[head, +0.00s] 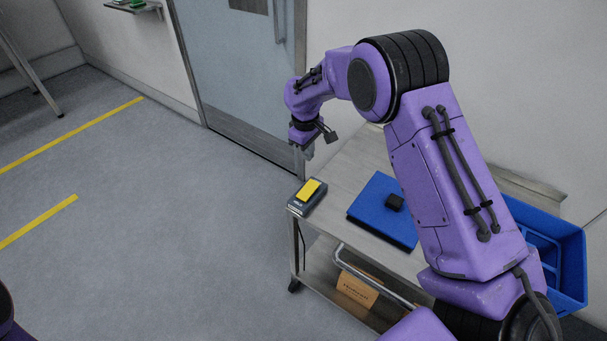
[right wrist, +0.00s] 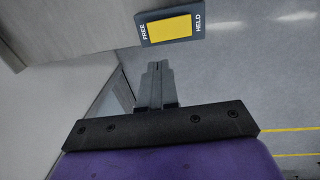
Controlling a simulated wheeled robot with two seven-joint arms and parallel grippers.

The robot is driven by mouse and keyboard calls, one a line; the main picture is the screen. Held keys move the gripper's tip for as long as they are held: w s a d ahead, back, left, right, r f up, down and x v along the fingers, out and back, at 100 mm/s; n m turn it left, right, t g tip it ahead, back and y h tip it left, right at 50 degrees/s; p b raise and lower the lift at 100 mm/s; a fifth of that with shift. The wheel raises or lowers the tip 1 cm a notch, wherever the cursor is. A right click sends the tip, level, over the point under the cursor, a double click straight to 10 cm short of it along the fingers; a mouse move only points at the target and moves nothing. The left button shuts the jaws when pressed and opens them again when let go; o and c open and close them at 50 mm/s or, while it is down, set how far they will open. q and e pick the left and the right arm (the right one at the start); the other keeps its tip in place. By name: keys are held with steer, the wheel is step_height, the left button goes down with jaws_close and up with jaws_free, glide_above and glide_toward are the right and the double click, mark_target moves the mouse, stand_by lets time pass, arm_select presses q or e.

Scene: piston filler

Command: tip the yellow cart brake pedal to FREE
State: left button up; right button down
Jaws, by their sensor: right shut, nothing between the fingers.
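The yellow brake pedal (head: 310,190) sits in a dark housing at the near-left corner of the cart top (head: 345,165). In the right wrist view the yellow pedal (right wrist: 170,28) lies between the label FREE on its left and HELD on its right. I cannot tell clearly which end is down. My right gripper (head: 306,152) is above the far-left part of the cart, apart from the pedal. In the right wrist view its fingers (right wrist: 158,66) are together and empty, pointing toward the pedal's lower edge in the picture. My left gripper is out of view.
A blue mat (head: 370,212) with a small black block (head: 395,202) lies on the cart top. A blue bin (head: 570,250) is at the right. A cardboard box (head: 357,290) is on the lower shelf.

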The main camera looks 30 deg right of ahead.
mark_target(312, 185)
steer(key=f+p, duration=0.1)
steer(key=f, duration=0.3)
steer(key=d+f+p, duration=0.1)
steer(key=f, duration=0.3)
steer(key=d+f+p, duration=0.1)
steer(key=f, duration=0.3)
steer(key=shift+w+f+p, duration=0.1)
steer(key=shift+f+p, duration=0.05)
steer(key=shift+p, duration=0.15)
steer(key=shift+f, duration=0.25)
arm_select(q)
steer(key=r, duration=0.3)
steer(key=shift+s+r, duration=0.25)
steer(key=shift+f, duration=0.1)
